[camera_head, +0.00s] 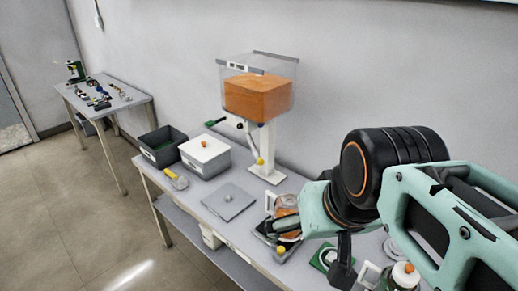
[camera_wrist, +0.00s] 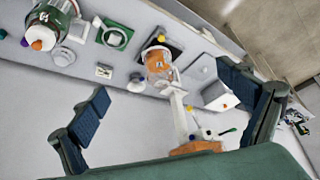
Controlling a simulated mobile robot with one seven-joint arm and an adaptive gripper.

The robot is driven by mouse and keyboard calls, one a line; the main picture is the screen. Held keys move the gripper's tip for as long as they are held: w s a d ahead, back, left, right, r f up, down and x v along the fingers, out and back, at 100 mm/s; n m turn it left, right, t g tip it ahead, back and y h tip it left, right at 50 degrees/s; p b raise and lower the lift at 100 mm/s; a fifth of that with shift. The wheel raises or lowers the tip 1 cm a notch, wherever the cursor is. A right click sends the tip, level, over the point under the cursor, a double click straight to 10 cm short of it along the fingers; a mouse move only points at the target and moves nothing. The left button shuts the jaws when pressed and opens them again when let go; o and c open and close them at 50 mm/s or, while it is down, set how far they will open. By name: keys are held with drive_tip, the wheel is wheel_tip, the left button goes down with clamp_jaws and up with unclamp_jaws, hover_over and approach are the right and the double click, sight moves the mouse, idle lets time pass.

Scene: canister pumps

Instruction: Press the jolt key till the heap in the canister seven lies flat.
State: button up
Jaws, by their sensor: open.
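A clear canister with orange contents (camera_head: 286,204) stands on a dark base on the bench, partly hidden by my gripper. It also shows in the wrist view (camera_wrist: 158,62), below the dark base (camera_wrist: 172,48). A yellow button (camera_head: 281,250) is at the base's front edge, and it shows in the wrist view (camera_wrist: 161,38). No number is readable, and I cannot tell the shape of the heap's top. My gripper (camera_wrist: 166,100) is open and empty, its fingers wide apart above the bench. In the head view one finger overlaps the canister; contact cannot be told.
A tall hopper with an orange block (camera_head: 258,97) stands behind. Grey bins (camera_head: 162,146) and a flat grey plate (camera_head: 229,201) are at left. A side table (camera_head: 107,92) stands farther off.

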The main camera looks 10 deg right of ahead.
drive_tip(key=shift+c, duration=0.3)
clamp_jaws()
idle(0.6)
idle(1.2)
